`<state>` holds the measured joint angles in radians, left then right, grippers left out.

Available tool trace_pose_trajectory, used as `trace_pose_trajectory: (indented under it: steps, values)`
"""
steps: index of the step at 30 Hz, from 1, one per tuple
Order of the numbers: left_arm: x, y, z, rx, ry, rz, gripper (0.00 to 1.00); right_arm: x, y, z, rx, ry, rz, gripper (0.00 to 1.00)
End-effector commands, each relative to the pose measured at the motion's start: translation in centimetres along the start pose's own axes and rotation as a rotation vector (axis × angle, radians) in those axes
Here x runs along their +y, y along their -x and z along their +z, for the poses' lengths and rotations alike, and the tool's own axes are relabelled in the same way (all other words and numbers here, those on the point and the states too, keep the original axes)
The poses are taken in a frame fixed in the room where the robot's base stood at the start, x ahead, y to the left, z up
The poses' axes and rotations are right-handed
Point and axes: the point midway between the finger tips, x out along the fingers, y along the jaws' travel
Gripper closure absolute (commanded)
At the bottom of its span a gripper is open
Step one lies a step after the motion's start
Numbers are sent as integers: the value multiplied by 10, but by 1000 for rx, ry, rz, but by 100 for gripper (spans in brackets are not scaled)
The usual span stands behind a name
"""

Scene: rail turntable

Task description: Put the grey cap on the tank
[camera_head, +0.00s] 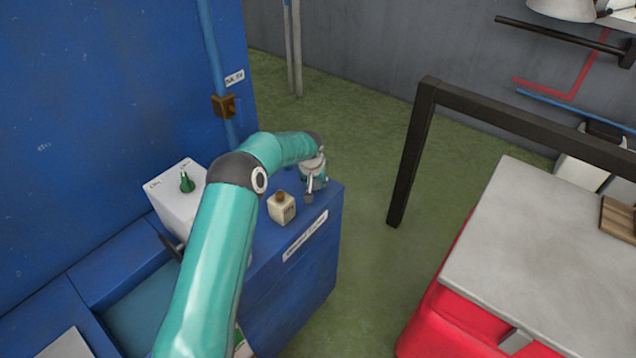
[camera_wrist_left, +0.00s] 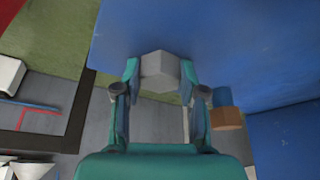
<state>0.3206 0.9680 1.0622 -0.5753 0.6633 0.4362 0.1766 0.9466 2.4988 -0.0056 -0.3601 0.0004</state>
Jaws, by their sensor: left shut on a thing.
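My left gripper (camera_head: 313,182) is above the right end of the blue cabinet top in the head view. In the left wrist view, its two teal fingers (camera_wrist_left: 160,82) are shut on a grey, faceted piece, the grey cap (camera_wrist_left: 160,66). In the head view the cap is small and hard to make out at the fingertips. A small cream tank (camera_head: 281,210) with a brown neck stands upright on the cabinet, just left of the gripper and apart from it. The tank does not clearly show in the left wrist view. My right gripper is not in view.
A white box with a green knob (camera_head: 187,183) stands on the blue cabinet (camera_head: 313,262), left of my forearm. A blue pipe with a brown fitting (camera_head: 224,105) runs up the blue wall. A black frame (camera_head: 410,165) and a grey-topped red table (camera_head: 540,255) stand at the right.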

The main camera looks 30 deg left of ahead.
Motion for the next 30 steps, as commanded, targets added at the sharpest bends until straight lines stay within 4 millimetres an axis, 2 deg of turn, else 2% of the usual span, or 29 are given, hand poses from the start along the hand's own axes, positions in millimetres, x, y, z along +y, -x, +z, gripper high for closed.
trace_pose_trajectory:
  steps: [1, 5, 17, 23, 30]
  values:
    - [0, 0, 0, 0, 0, 0, 54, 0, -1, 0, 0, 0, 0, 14]
    - [0, 0, 0, 0, 0, 0, 34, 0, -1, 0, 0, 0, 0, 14]
    - [1, 3, -1, 1, -1, 0, 34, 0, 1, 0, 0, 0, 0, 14]
    - [1, 28, -1, 4, -1, 1, 34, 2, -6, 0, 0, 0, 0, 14]
    - [1, 77, -1, 4, -1, 1, 34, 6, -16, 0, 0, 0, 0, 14]
